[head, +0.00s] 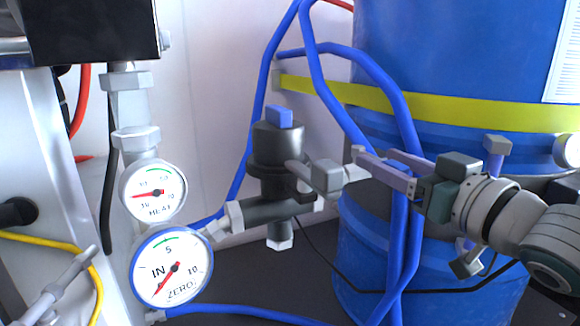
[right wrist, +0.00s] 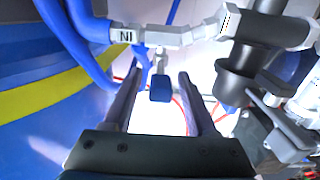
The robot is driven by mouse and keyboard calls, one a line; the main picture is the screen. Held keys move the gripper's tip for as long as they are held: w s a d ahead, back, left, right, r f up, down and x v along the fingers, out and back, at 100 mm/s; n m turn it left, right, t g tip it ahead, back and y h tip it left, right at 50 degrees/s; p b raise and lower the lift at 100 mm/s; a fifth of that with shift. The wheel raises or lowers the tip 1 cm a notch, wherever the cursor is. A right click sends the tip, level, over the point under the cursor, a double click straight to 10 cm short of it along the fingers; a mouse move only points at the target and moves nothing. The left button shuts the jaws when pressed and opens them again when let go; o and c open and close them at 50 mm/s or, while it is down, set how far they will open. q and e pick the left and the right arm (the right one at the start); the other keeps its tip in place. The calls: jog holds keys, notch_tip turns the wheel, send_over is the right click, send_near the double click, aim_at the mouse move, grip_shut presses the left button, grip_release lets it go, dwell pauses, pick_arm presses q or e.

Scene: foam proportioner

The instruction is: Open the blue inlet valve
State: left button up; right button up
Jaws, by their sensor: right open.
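The blue inlet valve handle (right wrist: 160,88) is a small blue block on a short metal stem, under a grey pipe fitting with an "IN" mark (right wrist: 124,36) in the right wrist view. My right gripper (right wrist: 159,80) is open, with one finger on each side of the handle and a visible gap on both sides. In the head view the right gripper (head: 362,157) reaches in from the right to the grey fitting (head: 327,176). I cannot make out the handle there. My left gripper is not in view.
A dark valve body (head: 278,150) with a blue cap (head: 278,117) stands left of the right gripper. Blue hoses (head: 398,215) pass close to its fingers. A blue drum (head: 440,50) with a yellow band stands behind. Two gauges (head: 171,267) (head: 153,192) are at left.

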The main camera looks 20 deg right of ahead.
jog(key=shift+w+a, duration=0.1)
jog(key=shift+w, duration=0.85)
grip_shut()
dwell(0.8)
